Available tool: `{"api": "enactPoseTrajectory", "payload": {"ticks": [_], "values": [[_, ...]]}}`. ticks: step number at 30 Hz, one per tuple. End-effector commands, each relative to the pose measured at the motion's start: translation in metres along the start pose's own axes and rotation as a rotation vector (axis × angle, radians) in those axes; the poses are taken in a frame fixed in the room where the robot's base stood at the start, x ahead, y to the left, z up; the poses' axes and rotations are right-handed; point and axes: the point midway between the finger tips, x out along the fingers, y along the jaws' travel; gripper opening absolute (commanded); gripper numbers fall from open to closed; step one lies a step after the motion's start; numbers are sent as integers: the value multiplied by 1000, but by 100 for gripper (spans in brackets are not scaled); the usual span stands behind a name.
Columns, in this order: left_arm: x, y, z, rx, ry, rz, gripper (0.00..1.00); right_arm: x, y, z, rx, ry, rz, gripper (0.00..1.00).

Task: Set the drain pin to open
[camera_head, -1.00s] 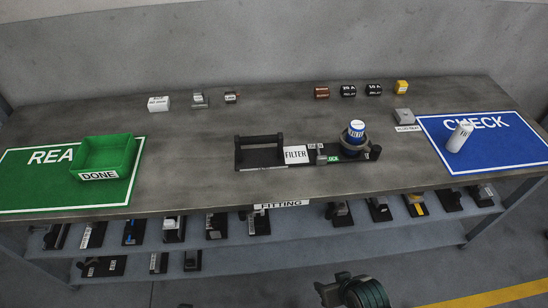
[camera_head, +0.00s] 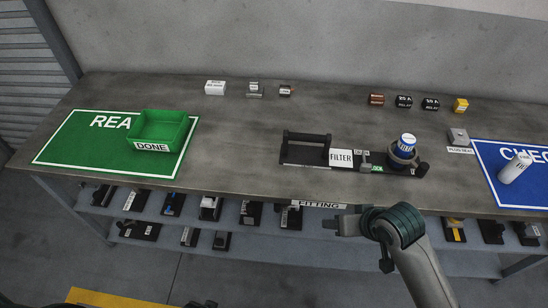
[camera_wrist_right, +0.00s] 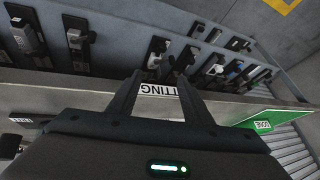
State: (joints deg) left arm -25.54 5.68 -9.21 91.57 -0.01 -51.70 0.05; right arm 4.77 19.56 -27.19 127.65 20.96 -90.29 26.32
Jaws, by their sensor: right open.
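The filter fixture (camera_head: 305,162) is a dark plate with a handle at its left and a white FILTER label (camera_head: 340,157). A blue and white filter canister (camera_head: 407,145) stands in a round holder at its right. Between them is a small grey block (camera_head: 365,160), apparently the drain pin's place, by a green label (camera_head: 376,169); the pin's setting is too small to tell. My right gripper (camera_head: 342,224) is open and empty, in front of the bench edge and below the fixture. In the right wrist view its fingers (camera_wrist_right: 160,95) are spread, with the FITTING label behind them. My left gripper is out of view.
A green DONE bin (camera_head: 162,131) sits on the green mat (camera_head: 72,150) at left. A white canister (camera_head: 515,168) lies on the blue CHECK mat (camera_head: 500,190). Small blocks line the back. A lower shelf (camera_head: 270,244) holds several parts. The bench left of the fixture is clear.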

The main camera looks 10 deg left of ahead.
Motion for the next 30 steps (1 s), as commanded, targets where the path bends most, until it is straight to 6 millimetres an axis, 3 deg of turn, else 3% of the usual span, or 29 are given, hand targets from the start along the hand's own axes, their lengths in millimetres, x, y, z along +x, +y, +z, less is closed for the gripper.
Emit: {"api": "enactPoseTrajectory", "payload": {"ticks": [1, 6, 15, 24, 30], "values": [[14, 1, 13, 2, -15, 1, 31, -6, 0, -19, -11, 5, 2, 45], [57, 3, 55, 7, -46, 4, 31, -25, -1, -64, -14, -14, 14, 45], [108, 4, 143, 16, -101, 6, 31, -74, 23, -130, 24, -54, 119, 45], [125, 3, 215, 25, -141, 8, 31, -124, 57, -172, 106, -75, 250, 45], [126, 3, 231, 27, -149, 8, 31, -136, 66, -180, 134, -80, 284, 45]]}}
